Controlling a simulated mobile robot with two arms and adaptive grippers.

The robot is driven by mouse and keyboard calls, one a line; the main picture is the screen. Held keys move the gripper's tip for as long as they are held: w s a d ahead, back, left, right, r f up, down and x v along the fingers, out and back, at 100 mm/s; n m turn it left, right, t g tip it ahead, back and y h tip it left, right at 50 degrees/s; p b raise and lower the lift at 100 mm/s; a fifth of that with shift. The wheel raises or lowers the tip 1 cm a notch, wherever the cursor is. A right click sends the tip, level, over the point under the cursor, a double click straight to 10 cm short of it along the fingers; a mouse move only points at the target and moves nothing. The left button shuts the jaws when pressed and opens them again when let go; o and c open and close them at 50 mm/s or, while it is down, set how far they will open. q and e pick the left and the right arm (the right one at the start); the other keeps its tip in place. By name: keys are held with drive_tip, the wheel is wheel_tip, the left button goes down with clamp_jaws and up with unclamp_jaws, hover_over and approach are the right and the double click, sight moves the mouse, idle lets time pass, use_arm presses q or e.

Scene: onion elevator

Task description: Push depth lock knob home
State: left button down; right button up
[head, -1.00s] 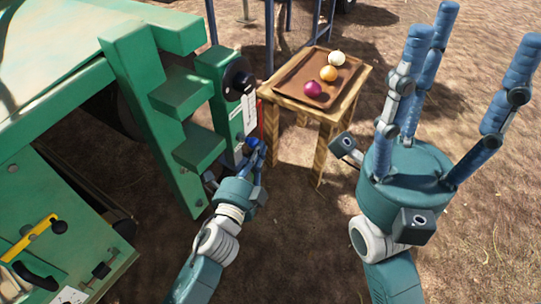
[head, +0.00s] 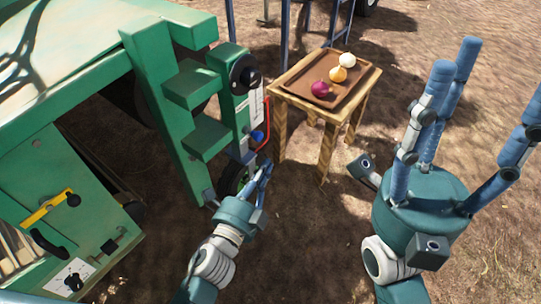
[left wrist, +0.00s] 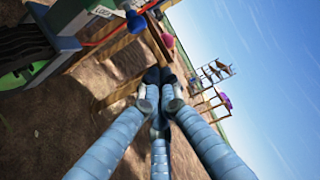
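The blue knob (head: 258,136), which I take to be the depth lock knob, sits low on the green post (head: 235,105), beside a red bar. It also shows in the left wrist view (left wrist: 135,22), beyond and to the left of my fingertips. I cannot tell how far in it sits. My left gripper (head: 266,168) is just below the knob in the head view, apart from it. In the left wrist view its fingers (left wrist: 160,75) meet at the tips, with nothing between them. My right gripper (head: 480,75) is raised at the right, fingers spread and empty.
A black round knob (head: 245,71) tops the post. Green steps (head: 192,85) stand left of it. A wooden table (head: 326,120) with a tray of onions is right of the post. A yellow handle (head: 47,207) is on the green machine. Bare ground lies between my arms.

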use_arm(q)
drive_tip(key=shift+v, duration=1.75)
